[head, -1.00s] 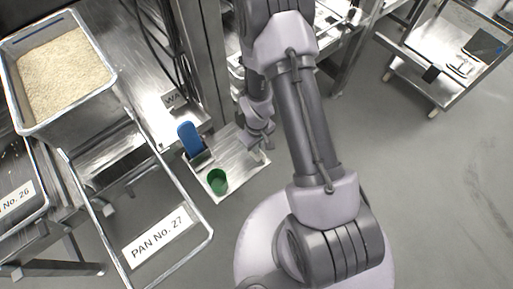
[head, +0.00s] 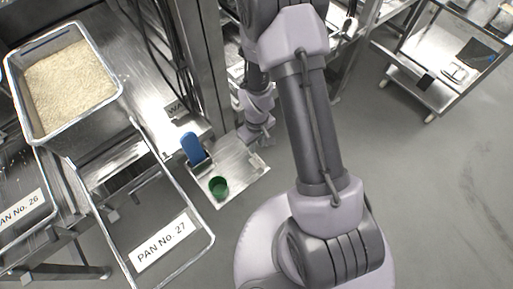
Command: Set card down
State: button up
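A white card reading "PAN No. 27" (head: 162,243) lies at the front of an empty wire-rimmed frame or pan at the lower left. Another white card reading "No. 26" (head: 22,208) is at the left edge. My gripper (head: 257,136) is small and partly hidden by my arm, above the right part of a small metal tray (head: 232,158). Its fingers are too small to tell whether they are open or shut, or whether they hold a card. A small pale piece (head: 259,161) shows at the tray's right edge, just below my gripper.
A blue upright object (head: 192,148) and a green cup (head: 218,187) stand on the small tray. A deep pan of rice (head: 62,140) is at the upper left. A metal cart (head: 425,92) stands right; open floor lies between.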

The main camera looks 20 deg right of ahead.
notch_tip(320, 180, up, 23)
jog(key=a+m+t, duration=0.2)
jog(key=m+t, duration=0.1)
jog(key=s+a+r+m+t+y, duration=0.1)
jog(key=s+a+r+m, duration=0.1)
jog(key=s+r, duration=0.4)
jog(key=s+a+r+m+t+y, duration=0.1)
jog(key=s+a+r+m, duration=0.1)
jog(key=s+r, duration=0.5)
notch_tip(320, 180, up, 2)
jog(key=shift+s+a+r+m+t+p, duration=0.1)
jog(key=shift+s+a+m+t+p, duration=0.1)
jog(key=shift+m+t+p, duration=0.25)
